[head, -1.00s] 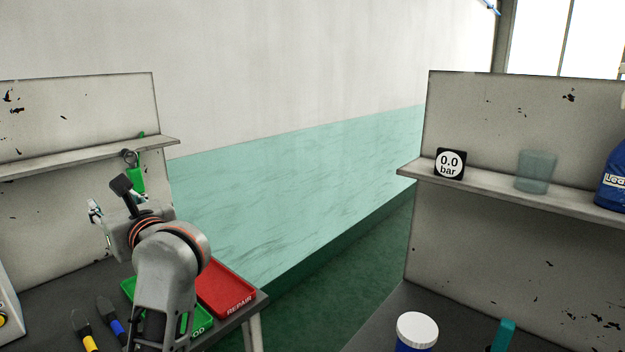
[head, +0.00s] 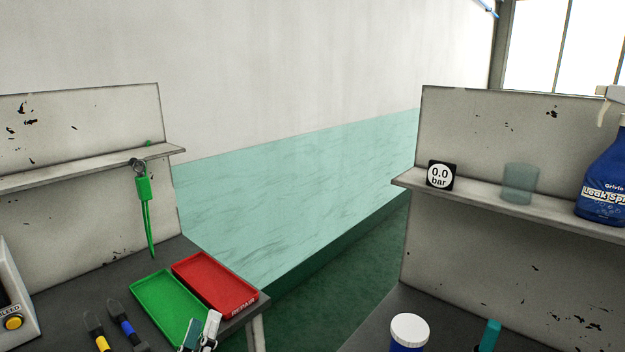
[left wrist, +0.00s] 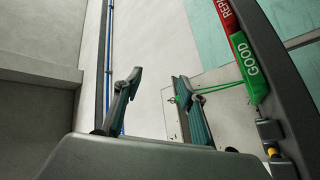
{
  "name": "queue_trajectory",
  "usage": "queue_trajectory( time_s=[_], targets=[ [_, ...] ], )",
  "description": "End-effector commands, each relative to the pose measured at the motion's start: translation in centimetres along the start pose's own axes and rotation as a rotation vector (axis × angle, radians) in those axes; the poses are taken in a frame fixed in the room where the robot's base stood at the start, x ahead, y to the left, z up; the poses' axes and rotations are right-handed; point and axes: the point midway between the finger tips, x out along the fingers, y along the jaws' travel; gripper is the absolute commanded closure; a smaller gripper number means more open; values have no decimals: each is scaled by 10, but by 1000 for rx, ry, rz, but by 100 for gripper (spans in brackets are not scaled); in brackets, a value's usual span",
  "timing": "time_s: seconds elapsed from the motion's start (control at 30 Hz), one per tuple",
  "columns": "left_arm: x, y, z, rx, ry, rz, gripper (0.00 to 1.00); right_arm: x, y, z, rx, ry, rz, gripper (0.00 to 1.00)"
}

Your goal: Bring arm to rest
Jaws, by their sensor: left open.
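My left gripper (head: 201,332) shows at the bottom edge of the head view, in front of the near end of the green tray (head: 168,294). Only its fingertips are in that picture; the rest of the arm is out of frame. In the left wrist view its two fingers (left wrist: 157,84) stand apart with nothing between them. My right gripper is not in view.
A red REPAIR tray (head: 215,283) lies beside the green tray. A green tag with a cord (head: 146,190) hangs from the left shelf. A gauge (head: 440,175), a cup (head: 520,184) and a spray bottle (head: 605,185) stand on the right shelf.

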Motion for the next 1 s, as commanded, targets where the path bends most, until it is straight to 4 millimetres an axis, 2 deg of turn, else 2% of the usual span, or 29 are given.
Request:
queue_trajectory(
  time_s=[0.03, 0.1, 0.17, 0.3, 0.4, 0.53, 0.6, 0.7, 1.0],
  targets=[
    [-22, -9, 26, 85, -99, -18, 59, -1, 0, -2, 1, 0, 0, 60],
    [-53, -23, 60, 205, -235, -37, 59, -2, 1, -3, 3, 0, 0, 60],
    [-83, -37, 87, 300, -347, -52, 59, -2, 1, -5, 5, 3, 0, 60],
    [-159, -70, 135, 507, -603, -80, 59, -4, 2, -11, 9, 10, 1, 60],
    [-212, -91, 156, 632, -762, -93, 59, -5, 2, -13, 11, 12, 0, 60],
    [-266, -112, 168, 748, -912, -103, 59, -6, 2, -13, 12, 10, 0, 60],
    [-284, -118, 171, 787, -963, -105, 59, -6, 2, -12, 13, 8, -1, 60],
    [-298, -124, 173, 818, -1002, -107, 59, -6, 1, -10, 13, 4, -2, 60],
    [-300, -124, 173, 823, -1007, -107, 59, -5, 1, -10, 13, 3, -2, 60]
  ],
)
